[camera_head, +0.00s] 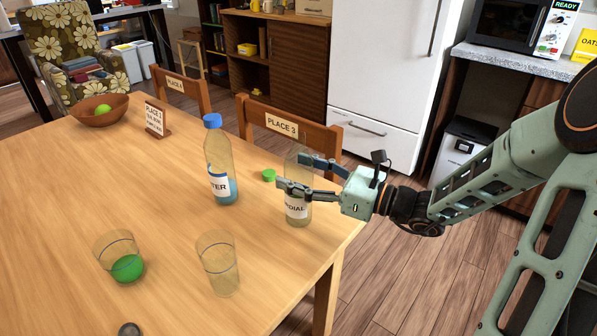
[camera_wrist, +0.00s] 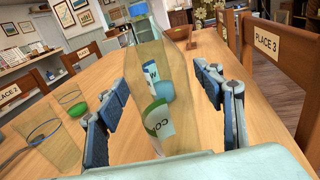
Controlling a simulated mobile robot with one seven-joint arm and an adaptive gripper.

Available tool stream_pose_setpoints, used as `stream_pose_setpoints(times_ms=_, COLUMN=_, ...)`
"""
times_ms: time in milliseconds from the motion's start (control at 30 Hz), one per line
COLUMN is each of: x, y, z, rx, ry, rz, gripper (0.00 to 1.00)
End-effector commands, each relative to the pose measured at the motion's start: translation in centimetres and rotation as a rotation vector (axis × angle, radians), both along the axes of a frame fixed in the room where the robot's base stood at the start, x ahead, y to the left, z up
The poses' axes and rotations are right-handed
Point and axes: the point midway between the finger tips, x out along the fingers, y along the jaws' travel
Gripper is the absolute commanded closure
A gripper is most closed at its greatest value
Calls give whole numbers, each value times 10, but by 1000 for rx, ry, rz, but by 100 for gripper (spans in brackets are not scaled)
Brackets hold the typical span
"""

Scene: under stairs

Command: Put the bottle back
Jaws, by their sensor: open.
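A clear bottle (camera_head: 297,210) with a white label ending in "DIAL" stands upright near the table's right edge. It looks empty and has no cap on it. My gripper (camera_head: 291,173) is open, with its fingers on either side of this bottle. In the wrist view the bottle (camera_wrist: 180,125) stands between the two pads, with a gap showing at the right pad; contact at the left pad is unclear. A green cap (camera_head: 268,175) lies on the table just left of it. A blue-capped water bottle (camera_head: 219,168) with some blue liquid stands further left.
A bowl (camera_head: 92,108), a small sign (camera_head: 157,120) and chairs, one marked PLACE 3 (camera_head: 282,125), line the far side. The table's middle left is clear.

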Motion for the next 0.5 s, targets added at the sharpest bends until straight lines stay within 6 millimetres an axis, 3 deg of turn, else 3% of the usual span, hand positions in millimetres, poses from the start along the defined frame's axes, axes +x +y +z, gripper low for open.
stream_pose_setpoints(times_ms=167, x=-3, y=-8, z=4, rx=-2, ry=1, rz=-3, gripper=38)
stream_pose_setpoints(times_ms=500, x=-34, y=-71, z=5, rx=-1, ry=0, rz=-5, gripper=38)
